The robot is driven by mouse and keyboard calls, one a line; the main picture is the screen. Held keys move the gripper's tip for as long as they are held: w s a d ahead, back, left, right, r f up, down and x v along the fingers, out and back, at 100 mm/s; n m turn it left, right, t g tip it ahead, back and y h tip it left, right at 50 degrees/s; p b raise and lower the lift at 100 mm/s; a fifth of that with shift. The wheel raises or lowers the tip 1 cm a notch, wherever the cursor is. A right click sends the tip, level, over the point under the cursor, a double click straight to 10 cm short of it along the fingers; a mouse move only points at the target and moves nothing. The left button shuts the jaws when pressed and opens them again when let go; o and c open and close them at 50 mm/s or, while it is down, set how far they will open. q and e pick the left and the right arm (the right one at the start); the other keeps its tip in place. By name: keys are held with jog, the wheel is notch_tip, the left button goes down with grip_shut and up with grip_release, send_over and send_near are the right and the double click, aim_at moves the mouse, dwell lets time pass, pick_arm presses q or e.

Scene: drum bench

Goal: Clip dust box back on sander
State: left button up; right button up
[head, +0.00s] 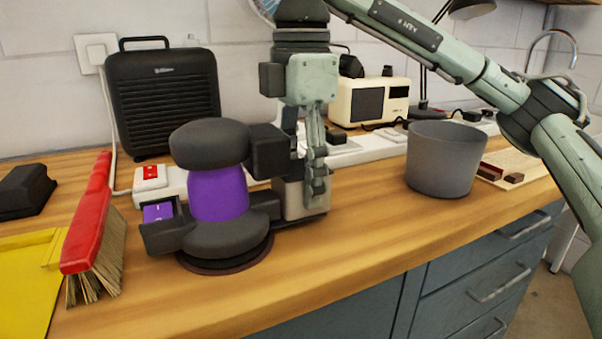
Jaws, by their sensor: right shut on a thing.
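The sander (217,195) stands upright on the wooden bench, with a purple body, a dark rounded top and a dark round base. The dust box (294,201), a light grey box, is at the sander's right side, close against its dark rear part. I cannot tell whether the two are joined or only adjacent. My right gripper (316,190) points down from above and is shut on the dust box at its right side. Its fingers hide part of the box. My left gripper is not in view.
A red brush (88,215) and yellow dustpan (28,275) lie left of the sander. A black ribbed box (163,98), a white power strip (160,180) and a cream radio (368,103) stand behind. A grey pot (445,160) stands at right. The bench front between sander and pot is clear.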

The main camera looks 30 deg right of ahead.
jog(key=shift+f, duration=0.3)
dwell(0.5)
jog(key=o, duration=1.1)
jog(key=shift+r, duration=0.1)
notch_tip(320, 180, up, 12)
